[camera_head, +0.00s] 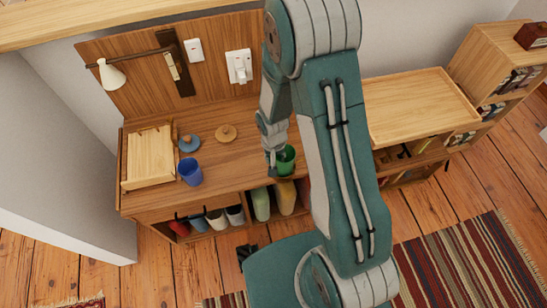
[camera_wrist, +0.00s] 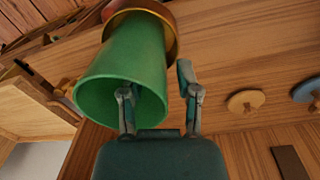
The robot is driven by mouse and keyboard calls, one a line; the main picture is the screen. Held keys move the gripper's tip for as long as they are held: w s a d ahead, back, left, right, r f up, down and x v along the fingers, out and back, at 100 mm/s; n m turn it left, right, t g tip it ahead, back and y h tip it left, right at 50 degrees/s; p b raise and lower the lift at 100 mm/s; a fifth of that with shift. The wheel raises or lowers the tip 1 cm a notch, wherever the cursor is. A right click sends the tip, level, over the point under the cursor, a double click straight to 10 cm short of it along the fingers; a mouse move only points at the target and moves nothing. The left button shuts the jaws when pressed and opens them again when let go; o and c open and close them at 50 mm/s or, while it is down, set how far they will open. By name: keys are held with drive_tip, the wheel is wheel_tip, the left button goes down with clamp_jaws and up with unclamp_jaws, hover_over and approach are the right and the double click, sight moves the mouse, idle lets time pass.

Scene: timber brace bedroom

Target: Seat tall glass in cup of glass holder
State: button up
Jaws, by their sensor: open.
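The green tall glass (camera_wrist: 130,55) shows large in the wrist view, its open mouth towards the camera. Its far, narrower end is within a reddish-brown round cup with an orange rim (camera_wrist: 172,22), apparently the glass holder; how deep it sits is hidden. My gripper (camera_wrist: 155,82) is open at the glass's mouth. One finger overlaps the mouth, seemingly inside it, and the other is outside the wall to the right. Whether either touches is unclear. In the head view the glass (camera_head: 287,160) stands by my gripper (camera_head: 272,165) near the desk's front edge, partly behind my arm. The holder is not clear there.
A blue cup (camera_head: 190,172), a blue lid (camera_head: 189,143), a round wooden lid (camera_head: 226,132) and a wooden box (camera_head: 150,158) are on the left of the desk. A lamp (camera_head: 111,75) is above. Several containers (camera_head: 261,204) fill the shelf below.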

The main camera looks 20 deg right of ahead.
drive_tip(key=s+d+r+n+t, duration=0.1)
drive_tip(key=s+r, duration=0.1)
drive_tip(key=r, duration=1.1)
drive_tip(key=s+r+t, duration=0.2)
drive_tip(key=r, duration=1.1)
drive_tip(key=s+d+r+n+t, duration=0.1)
drive_tip(key=s+r+t, duration=0.1)
drive_tip(key=s+r, duration=0.7)
drive_tip(key=shift+s+d+r+n+t, duration=0.25)
drive_tip(key=shift+s+n+t, duration=0.15)
drive_tip(key=shift+s, duration=0.6)
